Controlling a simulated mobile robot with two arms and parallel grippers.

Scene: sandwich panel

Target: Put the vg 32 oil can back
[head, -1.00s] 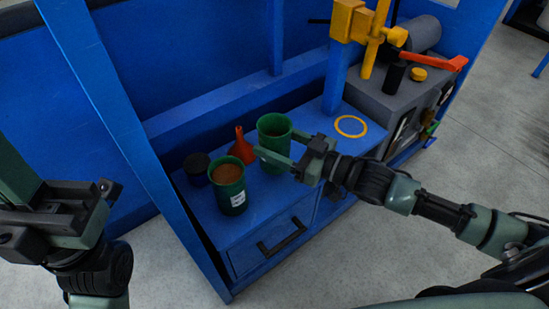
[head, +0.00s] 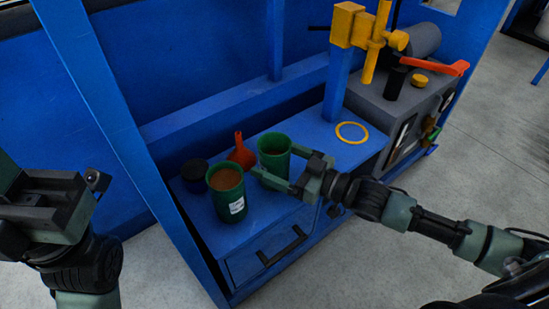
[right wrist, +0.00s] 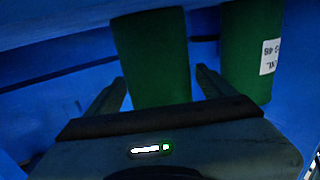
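A green can (head: 274,160) with a dark inside stands on the blue cabinet top. My right gripper (head: 276,166) is at it, one finger on each side. In the right wrist view, this can (right wrist: 152,60) sits between the spread fingers (right wrist: 163,82), with a slim gap at the right finger. No label shows on it. Another green can (head: 227,198), with brown contents and a white label, stands to its left; it also shows in the right wrist view (right wrist: 245,50), its upside-down label seeming to read 46. My left gripper (head: 45,205) is at the left edge, partly cut off.
A red funnel (head: 241,153) and a dark round container (head: 195,171) stand behind the cans. A yellow ring mark (head: 352,132) lies bare on the cabinet top. A yellow post (head: 378,40) and grey machine (head: 400,100) stand at right. A blue upright (head: 120,130) rises at left.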

